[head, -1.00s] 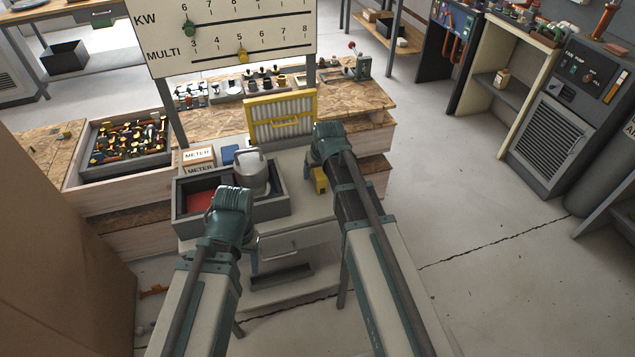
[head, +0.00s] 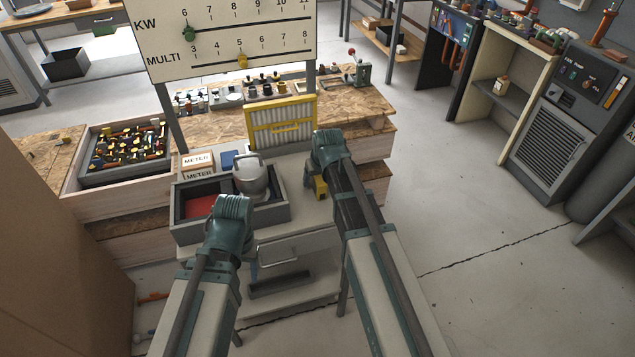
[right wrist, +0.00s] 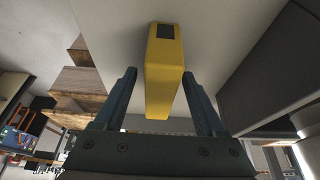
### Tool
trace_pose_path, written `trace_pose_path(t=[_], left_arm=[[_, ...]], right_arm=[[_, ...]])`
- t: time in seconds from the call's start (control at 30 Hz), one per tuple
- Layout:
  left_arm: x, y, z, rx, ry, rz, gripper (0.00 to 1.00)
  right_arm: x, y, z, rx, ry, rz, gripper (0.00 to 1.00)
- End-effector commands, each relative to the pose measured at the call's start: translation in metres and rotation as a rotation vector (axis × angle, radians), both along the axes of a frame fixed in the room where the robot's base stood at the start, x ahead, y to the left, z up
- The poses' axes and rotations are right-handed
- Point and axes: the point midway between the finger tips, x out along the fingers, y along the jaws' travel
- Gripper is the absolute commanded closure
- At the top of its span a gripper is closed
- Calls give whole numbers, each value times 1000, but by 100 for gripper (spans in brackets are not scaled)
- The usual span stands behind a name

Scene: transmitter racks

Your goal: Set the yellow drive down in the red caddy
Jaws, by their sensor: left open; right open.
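The yellow drive (head: 320,188) stands on the pale bench top, just below my right gripper (head: 326,160) in the head view. In the right wrist view the yellow drive (right wrist: 163,80) has a dark patch at one end and lies between the two open fingers of my right gripper (right wrist: 160,75), with gaps on both sides. A red area (head: 201,206), which looks like the red caddy, shows inside a dark grey tray (head: 265,215) to the left. My left gripper (head: 233,210) is over the tray's front edge; its fingertips are hidden.
A metal pot with a handle (head: 250,179) stands in the tray's right part. Behind are a meter box (head: 198,161), a blue item (head: 228,158) and a yellow-framed filter (head: 282,125). A gauge board (head: 230,35) stands above the bench. Open floor lies to the right.

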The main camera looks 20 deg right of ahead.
Motion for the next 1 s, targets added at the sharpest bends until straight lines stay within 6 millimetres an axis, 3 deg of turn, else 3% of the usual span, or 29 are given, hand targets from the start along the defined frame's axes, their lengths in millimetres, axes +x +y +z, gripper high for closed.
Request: trace_pose_path(t=[0.1, 0.5, 1.0], left_arm=[[0, 0, 0, 0, 0, 0, 41], [0, 0, 0, 0, 0, 0, 41], [0, 0, 1, 0, 0, 0, 41]], right_arm=[[0, 0, 0, 0, 0, 0, 28], [0, 0, 0, 0, 0, 0, 100], [0, 0, 1, 0, 0, 0, 100]])
